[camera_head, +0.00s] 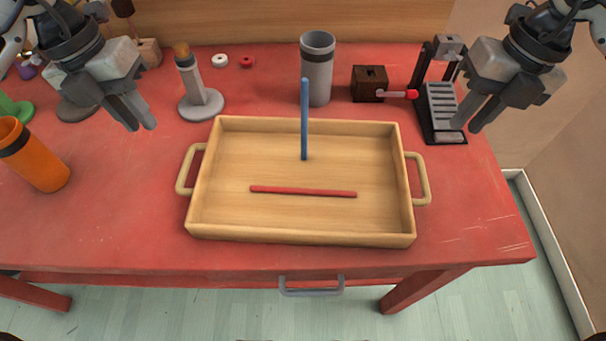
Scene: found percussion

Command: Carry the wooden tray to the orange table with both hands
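The light wooden tray (230,212) sits on the red table, with a loop handle at its left end (188,168) and one at its right end (420,180). A red stick (303,191) lies in it. A blue stick (304,120) rises from inside the tray past its back rim; I cannot tell if it stands or leans. My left gripper (142,127) is above the table, behind and left of the left handle. My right gripper (466,128) is behind and right of the right handle. Both look open, empty and apart from the tray. No orange table shows.
The red table (120,225) has a grey cup (318,70), a dark box with a red handle (370,84) and a slotted rack (443,108) behind the tray. A grey stand (202,103) and an orange cup (36,157) are left. The front strip is clear.

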